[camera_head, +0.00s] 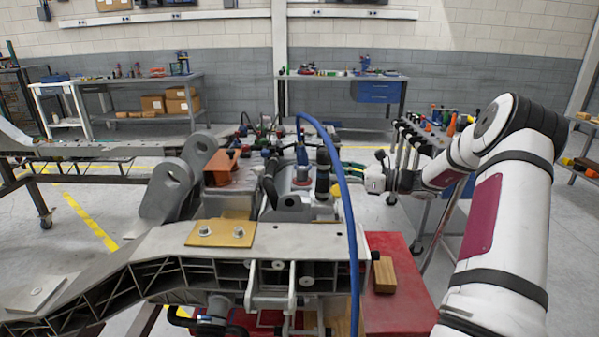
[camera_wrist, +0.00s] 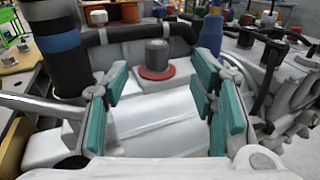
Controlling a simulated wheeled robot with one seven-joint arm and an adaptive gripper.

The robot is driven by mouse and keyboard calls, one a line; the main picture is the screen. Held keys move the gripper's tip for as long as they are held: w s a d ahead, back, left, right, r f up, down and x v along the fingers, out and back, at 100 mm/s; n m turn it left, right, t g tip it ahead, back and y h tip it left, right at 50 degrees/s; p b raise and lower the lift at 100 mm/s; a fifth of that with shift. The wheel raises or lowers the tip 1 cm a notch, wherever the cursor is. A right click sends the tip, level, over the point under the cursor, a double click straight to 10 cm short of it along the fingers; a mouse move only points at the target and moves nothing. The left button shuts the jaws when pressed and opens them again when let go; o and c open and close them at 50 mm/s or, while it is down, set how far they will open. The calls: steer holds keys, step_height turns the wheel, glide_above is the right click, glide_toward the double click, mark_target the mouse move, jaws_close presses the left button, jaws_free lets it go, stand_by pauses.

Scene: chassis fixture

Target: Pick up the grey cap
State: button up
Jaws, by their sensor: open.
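The grey cap (camera_wrist: 157,54) is a short, dark grey cylinder standing upright on a reddish round base (camera_wrist: 157,73) in the wrist view. In the head view, what looks like the same cap (camera_head: 302,172) stands among the crowded parts on the chassis fixture (camera_head: 285,237). My gripper (camera_wrist: 163,82) is open, with teal pads on both sides of the wrist view. The cap lies beyond the fingertips, roughly centred between them, and nothing is held. The fingers are hard to make out in the head view.
A blue bottle-like part (camera_wrist: 211,34) stands right of the cap and a black cylinder with a blue band (camera_wrist: 60,45) stands left. A black hose runs behind the cap. A blue hose (camera_head: 349,210) arches over the fixture. A wooden block (camera_head: 384,275) lies on a red surface.

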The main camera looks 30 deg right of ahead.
mark_target(302, 168)
steer(key=x, duration=0.5)
steer(key=shift+w+a, duration=0.15)
steer(key=shift+w, duration=0.05)
steer(key=shift+a+b+x, duration=0.25)
steer(key=shift+b+x, duration=0.35)
steer(key=shift+x, duration=2.2)
steer(key=shift+s, duration=0.2)
steer(key=c, duration=0.9)
